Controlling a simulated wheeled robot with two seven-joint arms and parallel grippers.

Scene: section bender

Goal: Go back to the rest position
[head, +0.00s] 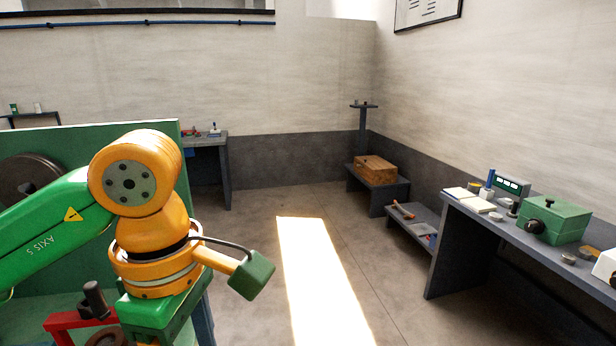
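A jointed green and orange arm marked "AXIS 5" comes in from the left, which I take for my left arm. Its orange wrist carries a small green block on a short bracket with a black cable. Below the wrist is a green part at the bottom edge of the head view. No gripper fingers show, so I cannot see what the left gripper holds, if anything. My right arm and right gripper are not in the picture.
A green machine panel (60,140) with a dark wheel (28,180) and a red frame (62,325) stand close at left. A workbench (470,222) with a green box (553,220) runs along the right. A wooden box (375,170) sits farther back. The middle floor (265,260) is clear.

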